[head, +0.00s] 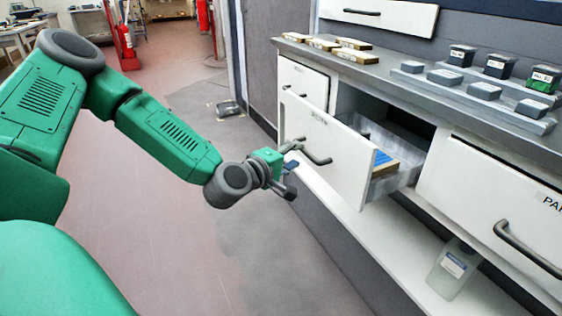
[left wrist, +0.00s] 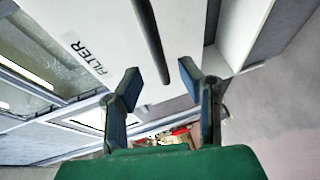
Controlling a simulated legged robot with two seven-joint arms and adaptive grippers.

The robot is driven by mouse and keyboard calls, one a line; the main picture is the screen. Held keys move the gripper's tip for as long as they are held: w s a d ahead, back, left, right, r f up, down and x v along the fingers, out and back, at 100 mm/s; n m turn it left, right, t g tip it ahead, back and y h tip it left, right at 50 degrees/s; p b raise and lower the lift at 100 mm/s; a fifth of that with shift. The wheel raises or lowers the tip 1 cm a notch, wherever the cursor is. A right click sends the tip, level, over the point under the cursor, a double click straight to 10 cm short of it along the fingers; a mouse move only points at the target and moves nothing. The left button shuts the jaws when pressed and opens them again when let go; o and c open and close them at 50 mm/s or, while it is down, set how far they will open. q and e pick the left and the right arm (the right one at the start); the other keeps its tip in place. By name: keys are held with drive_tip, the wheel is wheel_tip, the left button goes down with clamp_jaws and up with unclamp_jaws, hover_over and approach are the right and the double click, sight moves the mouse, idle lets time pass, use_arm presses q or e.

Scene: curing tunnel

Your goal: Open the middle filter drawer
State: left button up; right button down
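The middle filter drawer (head: 335,160) stands pulled well out of the counter, with an open top and a tan box with blue on it inside. Its dark bar handle (head: 318,157) is on the white front. In the left wrist view the front (left wrist: 100,35) reads "FILTER", and the handle (left wrist: 150,40) ends close to the fingertips. My left gripper (head: 295,156) is at the handle, its two blue-grey fingers (left wrist: 158,85) spread apart on either side of the handle's end line. I cannot tell whether either finger touches it. My right gripper is not in view.
Another closed drawer (head: 304,82) is left of it, and a wide closed drawer (head: 500,205) with a handle is right. The grey countertop (head: 400,82) carries tan boxes and dark jars. A clear bottle (head: 453,268) stands on the lower shelf. The floor (head: 170,250) is free.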

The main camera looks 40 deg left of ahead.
use_arm(q)
drive_tip(key=s+r, duration=0.1)
drive_tip(key=s, duration=0.5)
drive_tip(key=shift+s+d+r, duration=0.15)
drive_tip(key=shift+s+d, duration=0.05)
drive_tip(key=shift+s, duration=0.1)
